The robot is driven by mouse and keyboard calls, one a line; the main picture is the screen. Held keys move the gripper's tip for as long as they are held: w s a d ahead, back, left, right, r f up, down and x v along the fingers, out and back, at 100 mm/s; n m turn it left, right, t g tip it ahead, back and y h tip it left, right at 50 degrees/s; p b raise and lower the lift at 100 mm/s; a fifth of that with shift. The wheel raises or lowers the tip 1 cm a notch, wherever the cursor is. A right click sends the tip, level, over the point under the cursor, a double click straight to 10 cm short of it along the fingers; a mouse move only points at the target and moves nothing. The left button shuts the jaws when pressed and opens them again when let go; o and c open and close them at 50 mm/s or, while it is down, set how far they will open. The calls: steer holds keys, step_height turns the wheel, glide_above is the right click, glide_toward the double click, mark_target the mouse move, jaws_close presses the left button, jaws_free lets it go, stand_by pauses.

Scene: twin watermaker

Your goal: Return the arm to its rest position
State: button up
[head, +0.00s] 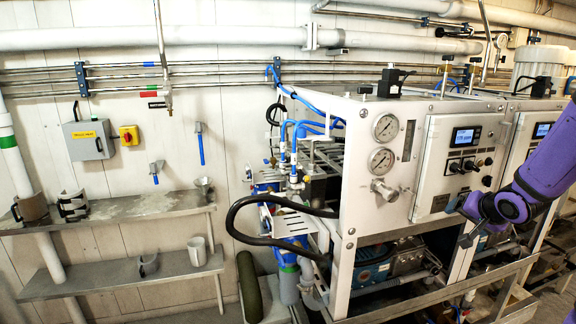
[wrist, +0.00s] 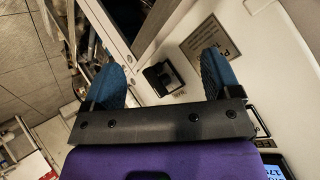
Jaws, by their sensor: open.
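My purple arm (head: 540,180) reaches in from the right edge of the head view, in front of the white watermaker cabinet. In the wrist view my gripper (wrist: 160,78) shows two blue fingertips spread wide apart. Nothing is held between them. A black latch or handle (wrist: 163,77) on the white panel shows in the gap. I cannot tell the exact distance from the fingers to the panel.
The white cabinet (head: 352,200) carries two gauges (head: 384,143) and a control panel (head: 460,165). Its lower metal frame (head: 400,299) juts out in front. Wall shelves (head: 130,206) with cups stand at the left. The floor (wrist: 25,50) shows at the left of the wrist view.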

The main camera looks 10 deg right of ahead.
steer(key=s+a+r+n+g+h, duration=0.1)
steer(key=s+a+r+n, duration=0.15)
steer(key=a+r, duration=0.4)
steer(key=s+a+r+n+g+h, duration=0.2)
steer(key=s+a+r, duration=0.1)
steer(key=a+r, duration=0.4)
steer(key=s+a+r+n+y, duration=0.2)
steer(key=s+a, duration=0.4)
steer(key=s, duration=0.1)
steer(key=s+a+r+n+g+y, duration=0.1)
steer(key=s+a+n+y, duration=0.2)
steer(key=s+a, duration=0.4)
steer(key=shift+s+a+r, duration=0.3)
steer(key=shift+s+r, duration=0.1)
steer(key=shift+s, duration=0.2)
steer(key=shift+n, duration=0.25)
